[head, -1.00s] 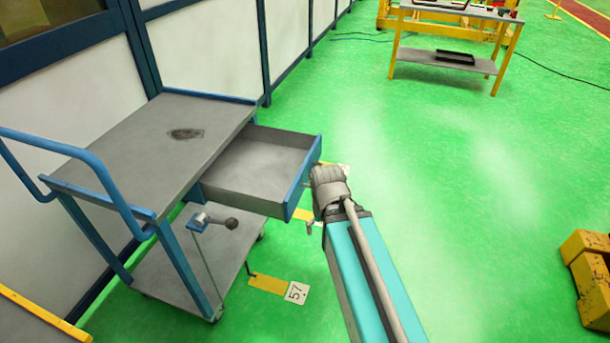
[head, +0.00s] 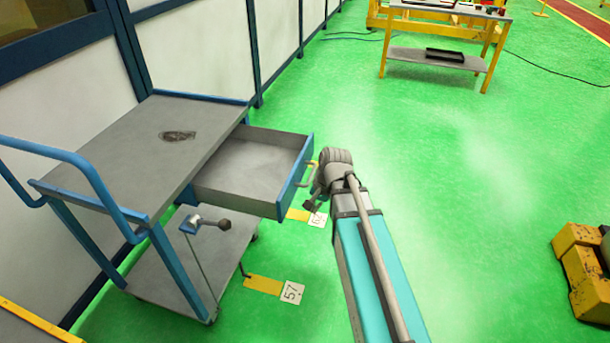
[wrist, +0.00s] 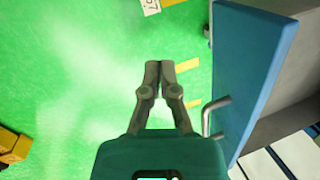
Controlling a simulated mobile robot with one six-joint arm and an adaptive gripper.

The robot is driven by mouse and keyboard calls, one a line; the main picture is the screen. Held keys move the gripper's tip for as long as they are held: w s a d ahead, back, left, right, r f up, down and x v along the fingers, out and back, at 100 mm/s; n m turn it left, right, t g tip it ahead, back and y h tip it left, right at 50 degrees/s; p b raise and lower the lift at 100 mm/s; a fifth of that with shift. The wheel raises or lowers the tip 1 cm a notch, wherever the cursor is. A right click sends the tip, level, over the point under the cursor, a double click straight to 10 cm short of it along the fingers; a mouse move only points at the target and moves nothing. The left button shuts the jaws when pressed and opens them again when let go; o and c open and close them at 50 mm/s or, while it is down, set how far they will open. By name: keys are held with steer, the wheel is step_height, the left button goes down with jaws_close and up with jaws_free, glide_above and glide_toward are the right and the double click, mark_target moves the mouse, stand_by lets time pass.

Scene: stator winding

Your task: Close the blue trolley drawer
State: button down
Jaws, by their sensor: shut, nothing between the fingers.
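The drawer (head: 250,172) of the blue and grey trolley (head: 125,150) is pulled out to the right, open and empty. Its blue front has a grey bar handle (head: 308,174). In the wrist view, the blue drawer front (wrist: 252,75) is to the right, with the handle (wrist: 214,118) on its near face. My gripper (wrist: 159,64) is shut and empty, left of the drawer front and apart from it. In the head view my gripper (head: 312,203) is small and partly hidden by my wrist, just right of the drawer front.
A grey-topped yellow workbench (head: 440,58) stands at the back right. A yellow block-like object (head: 583,265) is at the right edge. Floor markers, one numbered 57 (head: 290,291), lie by the trolley. A wall runs behind the trolley.

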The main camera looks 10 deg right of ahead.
steer(key=w+d+r+m+t+y, duration=0.1)
steer(key=w+d+r+m+y, duration=0.15)
steer(key=w+m, duration=0.45)
steer(key=m+t+y, duration=0.3)
steer(key=m, duration=0.6)
glide_toward(299, 177)
steer(key=shift+h+v, duration=0.25)
steer(key=shift+v, duration=1.3)
steer(key=shift+w+a, duration=0.1)
steer(key=shift+a, duration=0.05)
steer(key=b+x, duration=0.7)
steer(key=x, duration=0.2)
steer(key=shift+a+f, duration=0.3)
steer(key=shift+w, duration=0.15)
